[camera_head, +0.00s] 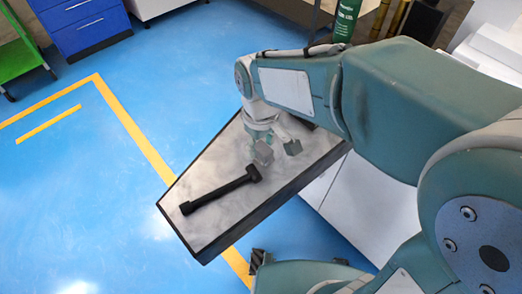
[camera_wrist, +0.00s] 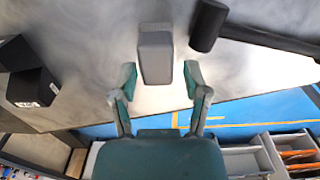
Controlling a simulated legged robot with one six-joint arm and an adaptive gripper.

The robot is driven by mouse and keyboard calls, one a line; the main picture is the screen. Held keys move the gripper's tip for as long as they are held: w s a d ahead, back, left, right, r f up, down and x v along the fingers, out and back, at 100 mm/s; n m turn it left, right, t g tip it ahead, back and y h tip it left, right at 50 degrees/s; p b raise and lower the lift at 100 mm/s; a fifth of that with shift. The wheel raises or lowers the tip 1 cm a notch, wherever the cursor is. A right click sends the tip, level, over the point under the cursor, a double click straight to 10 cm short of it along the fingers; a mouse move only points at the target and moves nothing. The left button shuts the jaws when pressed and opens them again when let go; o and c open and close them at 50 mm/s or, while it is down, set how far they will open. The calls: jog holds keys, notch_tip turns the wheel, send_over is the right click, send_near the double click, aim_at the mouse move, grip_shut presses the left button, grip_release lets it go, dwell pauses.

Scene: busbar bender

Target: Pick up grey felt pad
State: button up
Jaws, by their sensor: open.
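The grey felt pad (camera_wrist: 155,55) shows as a small grey block on the worktop in the wrist view. In the head view it appears as a grey block (camera_head: 263,153) close by my gripper (camera_head: 273,143). In the wrist view my gripper (camera_wrist: 160,80) is open. Its two teal fingers are spread, and the near end of the pad shows in the gap between their tips. Most of the pad lies beyond the tips. I cannot tell how high the fingers are above the worktop.
A black hammer (camera_head: 220,190) lies on the grey worktop (camera_head: 225,165); its head (camera_wrist: 208,25) is close to the pad's right side in the wrist view. Black boxes (camera_wrist: 28,75) stand at the left there. A blue drawer cabinet (camera_head: 88,25) stands across open blue floor.

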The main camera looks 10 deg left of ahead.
jog(key=shift+d+f, duration=0.15)
jog(key=shift+f, duration=0.7)
grip_shut()
jog(key=shift+r, duration=0.1)
jog(key=shift+r, duration=0.3)
notch_tip(320, 180, up, 2)
jog(key=shift+r, duration=0.1)
jog(key=s+d+r, duration=0.7)
jog(key=s+r, duration=0.3)
jog(key=s, duration=0.2)
